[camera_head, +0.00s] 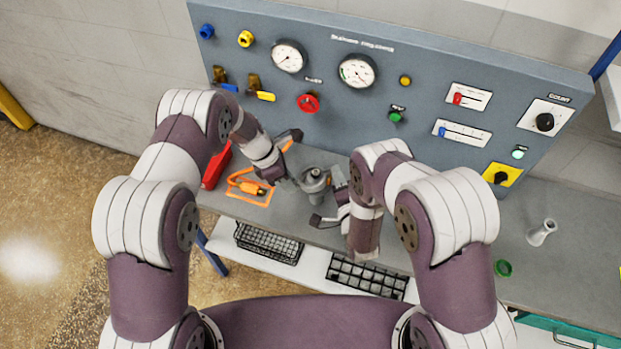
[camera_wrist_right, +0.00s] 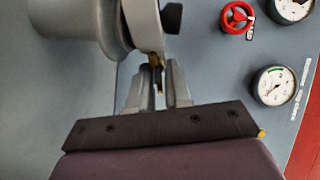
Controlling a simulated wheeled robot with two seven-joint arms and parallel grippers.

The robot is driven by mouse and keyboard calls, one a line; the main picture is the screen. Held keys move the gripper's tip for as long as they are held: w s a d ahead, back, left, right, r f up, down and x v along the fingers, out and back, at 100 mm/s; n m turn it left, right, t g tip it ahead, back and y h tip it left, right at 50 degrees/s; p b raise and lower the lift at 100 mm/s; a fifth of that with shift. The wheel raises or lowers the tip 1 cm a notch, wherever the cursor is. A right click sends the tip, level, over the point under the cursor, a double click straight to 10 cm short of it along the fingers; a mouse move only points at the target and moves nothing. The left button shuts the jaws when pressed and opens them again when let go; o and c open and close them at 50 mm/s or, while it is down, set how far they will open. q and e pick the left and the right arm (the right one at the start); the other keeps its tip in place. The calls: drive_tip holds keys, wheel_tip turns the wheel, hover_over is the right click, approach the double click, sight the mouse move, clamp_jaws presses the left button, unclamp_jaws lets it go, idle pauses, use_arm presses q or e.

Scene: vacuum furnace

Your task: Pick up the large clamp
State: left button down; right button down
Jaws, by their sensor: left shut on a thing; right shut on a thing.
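A grey flanged fitting (camera_head: 314,181) stands on the bench between my two grippers. In the right wrist view, its wide body (camera_wrist_right: 75,18) fills the top left. The large clamp looks like the light grey ring (camera_wrist_right: 142,25) at the fitting's end, with a black knob and a brass-coloured screw. My right gripper (camera_wrist_right: 157,88) is shut on the clamp at the screw; it also shows right of the fitting in the head view (camera_head: 335,188). My left gripper (camera_head: 297,180) is shut at the fitting's left side, apparently on the clamp; its fingertips are hard to make out.
An orange tool (camera_head: 247,184) and a red object (camera_head: 217,166) lie left of the fitting. Black racks (camera_head: 268,243) sit on the lower shelf. A small grey fitting (camera_head: 541,232) and a green ring (camera_head: 503,268) are on the right bench. The gauge panel (camera_head: 430,85) rises behind.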

wheel_tip(320, 180, up, 5)
drive_tip(key=p, duration=0.4)
drive_tip(key=shift+f, duration=0.35)
